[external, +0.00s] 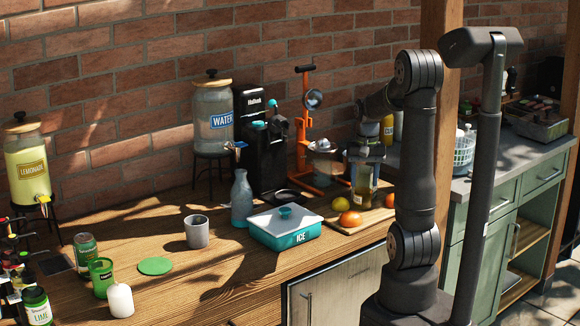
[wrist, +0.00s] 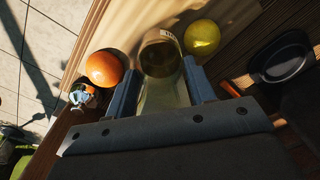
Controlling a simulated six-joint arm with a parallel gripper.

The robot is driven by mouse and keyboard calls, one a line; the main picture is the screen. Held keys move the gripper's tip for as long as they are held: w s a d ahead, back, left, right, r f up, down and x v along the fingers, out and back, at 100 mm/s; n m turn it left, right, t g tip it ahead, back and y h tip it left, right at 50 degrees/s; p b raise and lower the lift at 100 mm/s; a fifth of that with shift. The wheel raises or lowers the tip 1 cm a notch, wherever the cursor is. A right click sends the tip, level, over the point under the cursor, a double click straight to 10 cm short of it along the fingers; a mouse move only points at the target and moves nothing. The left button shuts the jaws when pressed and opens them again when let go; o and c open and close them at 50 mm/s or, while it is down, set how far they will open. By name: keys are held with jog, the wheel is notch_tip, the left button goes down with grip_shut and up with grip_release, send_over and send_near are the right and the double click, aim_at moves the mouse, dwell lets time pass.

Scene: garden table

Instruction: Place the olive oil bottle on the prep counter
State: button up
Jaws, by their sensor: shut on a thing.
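My gripper (external: 364,168) is shut on the olive oil bottle (external: 363,188), a glass bottle with yellowish-green contents. It hangs below the gripper at the cutting board (external: 348,228) on the wooden table. I cannot tell whether its bottom touches the board. In the wrist view, the bottle (wrist: 163,92) is between the two blue-grey fingers. The grey counter top (external: 487,172) with green cabinets, likely the prep counter, is at the right, partly hidden by my arm.
An orange (external: 350,219) and a lemon (external: 341,204) lie close to the bottle. An orange juicer press (external: 305,130) stands behind. A teal ice box (external: 284,236) is to the left. A white basket (external: 464,150) and a crate (external: 535,120) occupy the counter, whose front stretch looks clear.

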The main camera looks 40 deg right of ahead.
jog(key=shift+f, duration=0.15)
jog(key=o, duration=1.5)
notch_tip(320, 180, up, 11)
jog(key=shift+d+r, duration=0.1)
jog(key=shift+r, duration=0.55)
jog(key=c, duration=0.4)
